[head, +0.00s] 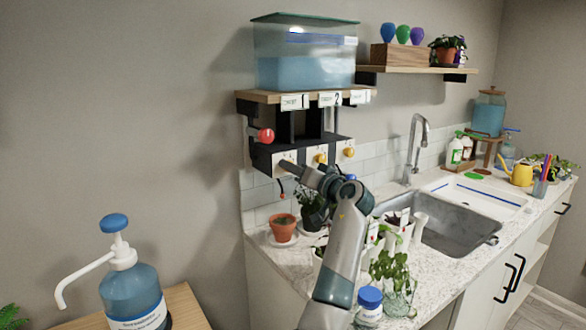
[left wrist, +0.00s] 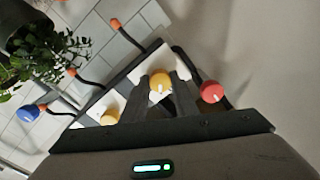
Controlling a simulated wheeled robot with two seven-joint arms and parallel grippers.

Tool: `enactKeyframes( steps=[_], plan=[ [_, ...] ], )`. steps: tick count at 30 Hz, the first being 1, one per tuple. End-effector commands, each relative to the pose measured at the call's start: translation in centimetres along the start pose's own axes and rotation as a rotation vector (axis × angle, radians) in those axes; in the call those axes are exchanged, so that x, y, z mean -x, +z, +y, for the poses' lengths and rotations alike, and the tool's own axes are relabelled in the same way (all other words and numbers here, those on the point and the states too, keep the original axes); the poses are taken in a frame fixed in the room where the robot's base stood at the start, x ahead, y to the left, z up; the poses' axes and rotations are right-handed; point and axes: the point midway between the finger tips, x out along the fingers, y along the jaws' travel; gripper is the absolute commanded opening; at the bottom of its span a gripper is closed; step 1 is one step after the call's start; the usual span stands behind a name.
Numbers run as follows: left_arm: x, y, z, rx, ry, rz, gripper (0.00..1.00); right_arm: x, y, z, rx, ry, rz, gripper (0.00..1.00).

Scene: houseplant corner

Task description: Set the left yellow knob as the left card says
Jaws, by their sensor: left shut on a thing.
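A dark panel (head: 262,160) on the wall carries a row of yellow knobs: the middle yellow knob (head: 320,158), the right yellow knob (head: 349,152) and a left one hidden behind my gripper in the head view. In the left wrist view, the left yellow knob (left wrist: 160,82) sits between my fingers, with a white mark on it. My left gripper (head: 284,164) is shut on that knob. The left card (head: 295,102) hangs above on the shelf edge; its figure looks like a 1, its small word is unreadable. My right gripper is out of view.
A red knob (head: 265,135) sticks out at the panel's left side, close to my fingers. A water tank (head: 305,68) stands above. Thin tubes with orange tips (left wrist: 115,22) hang below the panel. Potted plants and bottles crowd the counter (head: 262,236) underneath.

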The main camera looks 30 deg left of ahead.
Motion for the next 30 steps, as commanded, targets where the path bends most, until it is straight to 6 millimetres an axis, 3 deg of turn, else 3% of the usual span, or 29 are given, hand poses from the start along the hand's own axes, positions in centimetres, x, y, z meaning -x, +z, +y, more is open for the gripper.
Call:
enactKeyframes(
  steps=[6, 7, 9, 22, 30],
  plan=[
    [-0.1, -0.3, -0.2, 0.003, -0.002, 0.005, 0.04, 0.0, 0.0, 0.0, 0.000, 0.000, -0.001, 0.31],
    [-0.1, -0.3, -0.2, 0.003, -0.002, 0.005, 0.31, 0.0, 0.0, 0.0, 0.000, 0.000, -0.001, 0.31],
    [-0.1, -0.2, -0.2, 0.003, -0.002, 0.005, 0.45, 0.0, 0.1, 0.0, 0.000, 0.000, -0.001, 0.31],
    [0.4, -0.1, 0.0, 0.003, 0.000, 0.002, 0.45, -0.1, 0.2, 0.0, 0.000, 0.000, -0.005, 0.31],
    [3.2, 0.1, 0.1, 0.004, 0.002, 0.003, 0.45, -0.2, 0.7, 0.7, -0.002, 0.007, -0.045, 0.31]
  ],
)
